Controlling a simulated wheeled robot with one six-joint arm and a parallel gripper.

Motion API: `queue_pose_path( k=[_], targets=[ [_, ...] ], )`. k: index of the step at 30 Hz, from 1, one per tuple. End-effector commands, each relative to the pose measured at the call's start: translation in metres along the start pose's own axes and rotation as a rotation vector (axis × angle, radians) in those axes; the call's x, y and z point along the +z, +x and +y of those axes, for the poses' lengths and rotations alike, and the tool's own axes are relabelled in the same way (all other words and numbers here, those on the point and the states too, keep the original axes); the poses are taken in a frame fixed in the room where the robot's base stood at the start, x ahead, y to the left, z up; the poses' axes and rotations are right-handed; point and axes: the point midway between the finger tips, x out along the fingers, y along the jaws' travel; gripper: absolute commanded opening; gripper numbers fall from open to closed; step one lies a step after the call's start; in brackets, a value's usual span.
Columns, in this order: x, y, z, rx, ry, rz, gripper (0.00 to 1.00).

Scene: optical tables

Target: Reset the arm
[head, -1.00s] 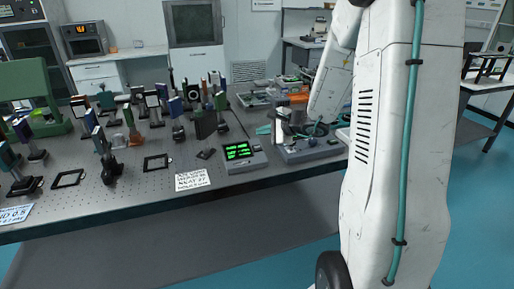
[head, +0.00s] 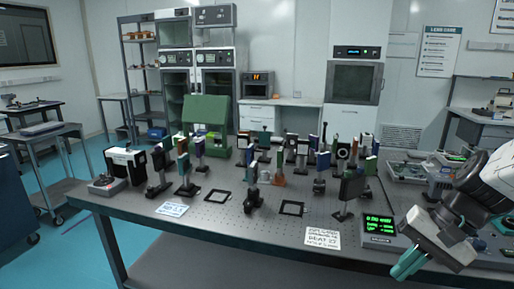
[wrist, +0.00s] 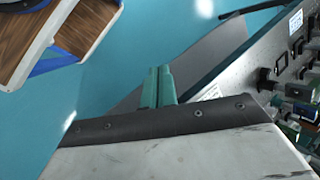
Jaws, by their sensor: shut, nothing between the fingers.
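My gripper (head: 408,264) is at the lower right of the head view, at the end of my white and grey arm. Its teal fingers point down and left, in front of the right part of the optical table (head: 150,222). In the wrist view the teal fingers (wrist: 158,87) lie together, with nothing between them. They appear over the blue floor and a grey surface near the table edge.
The optical table holds several dark mounts with optics, a green machine (head: 207,122), a display box (head: 380,232) and a paper note (head: 322,238). A cart (head: 52,165) stands at the left. Blue floor (head: 88,262) is clear in front of the cart.

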Motion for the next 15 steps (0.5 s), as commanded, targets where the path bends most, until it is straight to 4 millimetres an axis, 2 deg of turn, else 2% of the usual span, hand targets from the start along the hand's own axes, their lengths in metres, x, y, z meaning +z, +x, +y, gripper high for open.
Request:
queue_pose_path(
  k=[1,6,10,15],
  targets=[
    [0.022,-0.005,0.005,0.087,-0.087,0.008,0.0],
    [0.069,-0.028,0.031,0.351,-0.324,0.069,0.0],
    [0.089,-0.043,0.04,0.463,-0.465,0.145,0.0],
    [0.105,-0.051,0.03,0.465,-0.567,0.216,0.0]
  ],
)
